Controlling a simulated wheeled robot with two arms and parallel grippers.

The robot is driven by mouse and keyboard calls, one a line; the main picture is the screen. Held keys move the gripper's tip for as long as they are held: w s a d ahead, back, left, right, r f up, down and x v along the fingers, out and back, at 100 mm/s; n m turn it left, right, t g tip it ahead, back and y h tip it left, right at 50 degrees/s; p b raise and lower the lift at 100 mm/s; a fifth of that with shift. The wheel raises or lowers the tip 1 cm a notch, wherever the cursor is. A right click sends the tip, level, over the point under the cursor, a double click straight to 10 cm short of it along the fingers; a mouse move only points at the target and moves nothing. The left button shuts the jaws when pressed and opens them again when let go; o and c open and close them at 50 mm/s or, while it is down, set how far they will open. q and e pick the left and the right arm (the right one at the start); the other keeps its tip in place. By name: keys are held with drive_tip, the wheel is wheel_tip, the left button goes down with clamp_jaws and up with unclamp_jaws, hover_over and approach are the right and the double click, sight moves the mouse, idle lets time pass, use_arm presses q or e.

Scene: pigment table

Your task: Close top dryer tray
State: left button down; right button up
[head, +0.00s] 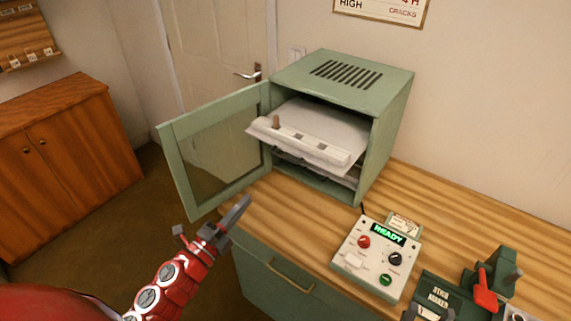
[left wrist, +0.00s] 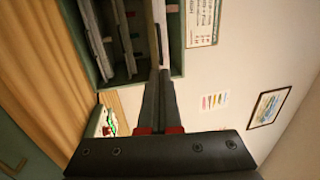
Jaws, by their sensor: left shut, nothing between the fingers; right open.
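The green dryer (head: 392,120) stands on the wooden counter with its glazed door (head: 170,165) swung open to the left. Its top tray (head: 335,153) is white and sticks out of the opening, with a small brown peg-like piece near its left front. A lower tray (head: 345,178) shows inside beneath it. My left gripper (head: 243,203) is shut and empty, in front of the dryer and lower left of the top tray, apart from it in the head view. In the left wrist view its fingertips (left wrist: 160,75) overlap a pale strip, probably the top tray; contact cannot be told. My right gripper is out of view.
A control box (head: 375,262) reading READY stands on the counter (head: 450,215) right of the dryer's front. A green device with a red lever (head: 485,290) is at the lower right. The open door bounds the space left of the trays. A wooden cabinet (head: 65,165) stands far left.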

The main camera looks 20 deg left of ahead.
use_arm(q)
drive_tip(key=p+x, duration=0.4)
drive_tip(key=x, duration=0.9)
drive_tip(key=shift+w+d+p, duration=0.2)
drive_tip(key=shift+w+p, duration=0.1)
drive_tip(key=shift+p, duration=0.1)
drive_tip(key=shift+w, duration=0.1)
drive_tip(key=b, duration=0.6)
approach(313, 131)
drive_tip(key=x, duration=0.6)
drive_tip(key=f+x, duration=0.1)
drive_tip(key=x, duration=0.2)
drive_tip(key=shift+w+d, duration=0.15)
drive_tip(key=shift+w, duration=0.2)
drive_tip(key=shift+w+r, duration=0.1)
drive_tip(key=shift+w, duration=0.05)
drive_tip(key=shift+r, duration=0.15)
drive_tip(key=shift+r, duration=0.1)
